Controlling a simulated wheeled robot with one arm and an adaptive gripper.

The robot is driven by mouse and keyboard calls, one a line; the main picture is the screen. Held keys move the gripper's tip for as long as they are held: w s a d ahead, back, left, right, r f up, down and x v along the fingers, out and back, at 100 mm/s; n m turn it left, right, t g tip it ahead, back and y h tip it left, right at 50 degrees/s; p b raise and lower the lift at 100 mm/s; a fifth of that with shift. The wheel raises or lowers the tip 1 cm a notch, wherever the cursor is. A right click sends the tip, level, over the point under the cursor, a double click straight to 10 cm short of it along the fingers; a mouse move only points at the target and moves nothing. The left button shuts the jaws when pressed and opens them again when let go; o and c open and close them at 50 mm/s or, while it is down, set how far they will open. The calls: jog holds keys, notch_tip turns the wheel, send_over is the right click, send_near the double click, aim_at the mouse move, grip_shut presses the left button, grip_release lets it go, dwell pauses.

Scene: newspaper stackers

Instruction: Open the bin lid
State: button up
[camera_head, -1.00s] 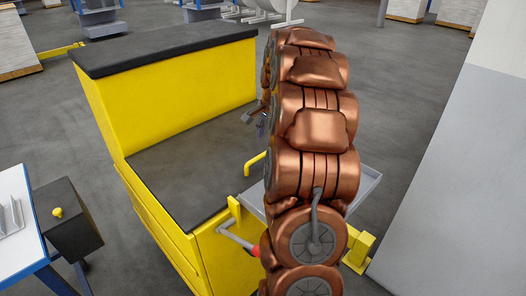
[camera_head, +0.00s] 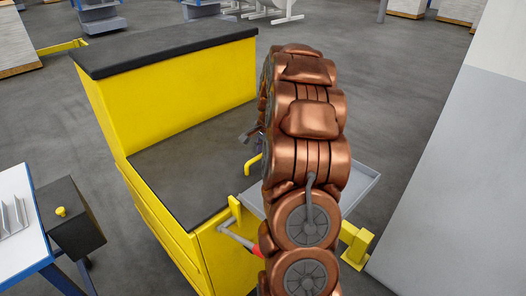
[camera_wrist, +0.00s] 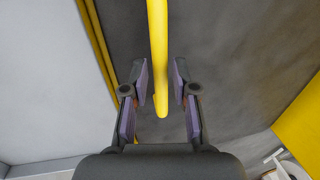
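The yellow bin (camera_head: 215,252) stands in the middle of the head view, with a flat dark panel (camera_head: 180,165) that looks like its lid. A bent yellow bar handle (camera_head: 253,164) sticks up by the panel's right edge. In the wrist view a yellow bar (camera_wrist: 158,50), apparently this handle, runs down between the fingers of my gripper (camera_wrist: 160,80). The fingers are apart, with a gap on both sides of the bar. I cannot tell how far the bar is in depth. In the head view my arm hides most of the gripper (camera_head: 252,134).
A raised yellow back section with a dark top (camera_head: 165,50) stands behind the panel. A grey tray (camera_head: 355,183) and a lever with a red grip (camera_head: 256,250) are at the right. A grey wall (camera_head: 450,170) bounds the right. A dark box (camera_head: 72,225) stands at left.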

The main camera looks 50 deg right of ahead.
grip_shut()
dwell(0.4)
